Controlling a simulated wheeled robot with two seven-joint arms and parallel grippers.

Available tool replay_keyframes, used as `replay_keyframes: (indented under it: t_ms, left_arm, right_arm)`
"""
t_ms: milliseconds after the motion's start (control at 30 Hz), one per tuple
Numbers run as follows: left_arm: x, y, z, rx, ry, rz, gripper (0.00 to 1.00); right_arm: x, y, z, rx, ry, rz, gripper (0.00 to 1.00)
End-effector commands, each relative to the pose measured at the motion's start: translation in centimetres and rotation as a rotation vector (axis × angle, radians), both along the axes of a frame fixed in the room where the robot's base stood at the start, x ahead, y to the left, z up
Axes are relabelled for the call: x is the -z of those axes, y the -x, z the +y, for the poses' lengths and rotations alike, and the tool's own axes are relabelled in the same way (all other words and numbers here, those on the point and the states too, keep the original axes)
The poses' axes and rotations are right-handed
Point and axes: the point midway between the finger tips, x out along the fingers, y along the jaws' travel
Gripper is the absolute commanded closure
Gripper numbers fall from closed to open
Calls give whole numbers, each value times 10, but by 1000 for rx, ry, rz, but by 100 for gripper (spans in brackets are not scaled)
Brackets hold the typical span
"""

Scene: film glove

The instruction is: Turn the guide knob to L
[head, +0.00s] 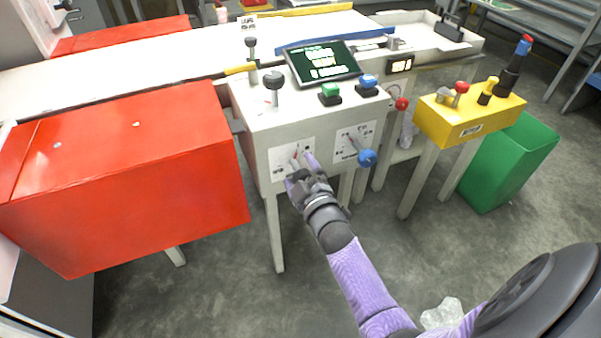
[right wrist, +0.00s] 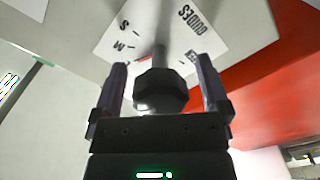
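The guide knob (right wrist: 160,90) is a dark faceted knob on a grey shaft, standing out from a white label plate (right wrist: 108,42) that also shows on the front of the white console in the head view (head: 279,157). Letters S and M are readable on the plate, partly upside down; a red mark shows beside the shaft. I cannot tell which letter it points at. My right gripper (right wrist: 163,85) is around the knob, one finger on each side, with visible gaps between fingers and knob. It also shows in the head view (head: 301,168). My left gripper is out of view.
A second label plate with a blue knob (head: 367,158) is just right of my right gripper. A screen (head: 322,63) and green and blue buttons top the console. A red box (head: 130,185) stands left, a yellow box (head: 468,118) and green bin (head: 512,165) right.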

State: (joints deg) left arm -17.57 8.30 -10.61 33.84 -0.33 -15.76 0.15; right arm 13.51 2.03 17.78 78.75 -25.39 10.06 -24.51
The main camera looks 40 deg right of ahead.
Motion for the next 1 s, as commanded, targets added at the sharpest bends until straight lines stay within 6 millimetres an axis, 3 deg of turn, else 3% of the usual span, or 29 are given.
replay_keyframes:
  t_ms: [233, 500, 700, 1000]
  left_arm:
    - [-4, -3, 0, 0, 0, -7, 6]
    - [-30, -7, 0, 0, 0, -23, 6]
    - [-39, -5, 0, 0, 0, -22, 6]
    - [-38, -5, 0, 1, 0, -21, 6]
  right_arm:
    - [-2, 7, 2, 0, -2, 0, 4]
    - [-5, 64, 16, 1, -3, 0, 4]
    - [-2, 93, 22, 1, -1, 0, 4]
    - [0, 97, 23, 0, 0, 0, 4]
